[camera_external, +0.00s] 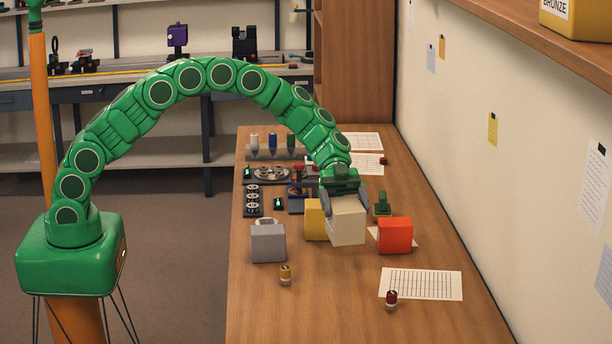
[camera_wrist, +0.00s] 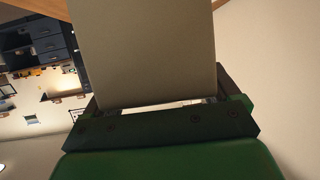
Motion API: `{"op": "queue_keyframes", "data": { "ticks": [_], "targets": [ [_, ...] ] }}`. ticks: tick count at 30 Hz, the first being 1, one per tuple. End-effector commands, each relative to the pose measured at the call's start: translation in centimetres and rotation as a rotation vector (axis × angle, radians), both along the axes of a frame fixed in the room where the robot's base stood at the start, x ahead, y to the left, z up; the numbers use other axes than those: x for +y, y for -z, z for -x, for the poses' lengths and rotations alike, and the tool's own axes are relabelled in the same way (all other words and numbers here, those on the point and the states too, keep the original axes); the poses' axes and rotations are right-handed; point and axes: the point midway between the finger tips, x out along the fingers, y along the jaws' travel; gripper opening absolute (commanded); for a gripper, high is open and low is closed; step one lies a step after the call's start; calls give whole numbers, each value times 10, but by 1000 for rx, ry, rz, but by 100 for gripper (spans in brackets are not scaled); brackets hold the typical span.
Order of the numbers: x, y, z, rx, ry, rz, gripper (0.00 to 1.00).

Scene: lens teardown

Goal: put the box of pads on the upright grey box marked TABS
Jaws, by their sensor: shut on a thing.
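My gripper (camera_external: 345,193) is shut on a cream box (camera_external: 347,224), likely the box of pads, though no label shows on it. The box also fills the upper middle of the wrist view (camera_wrist: 145,50). In the external view it hangs below my gripper, in front of a yellow box (camera_external: 315,222). I cannot tell its exact height above the bench. A grey box (camera_external: 268,243) stands on the bench to the left of the held box. No TABS marking is readable on it.
A red-orange box (camera_external: 395,236) stands right of the held box. Trays of lens parts (camera_external: 253,200) lie behind the grey box. The near left bench is clear.

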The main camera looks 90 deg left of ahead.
Motion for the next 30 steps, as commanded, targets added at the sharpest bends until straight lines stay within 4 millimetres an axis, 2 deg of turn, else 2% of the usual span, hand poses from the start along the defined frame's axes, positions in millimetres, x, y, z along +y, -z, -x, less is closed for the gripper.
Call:
{"op": "queue_keyframes", "data": {
  "ticks": [1,6,15,23,30],
  "targets": [
    [14,-4,4,-3,-29,3,52],
    [56,-9,25,-3,-114,3,52],
    [102,-19,69,-5,-220,3,52],
    [117,-30,111,-7,-272,2,52],
    [114,-45,149,-8,-290,0,52]
  ]
}}
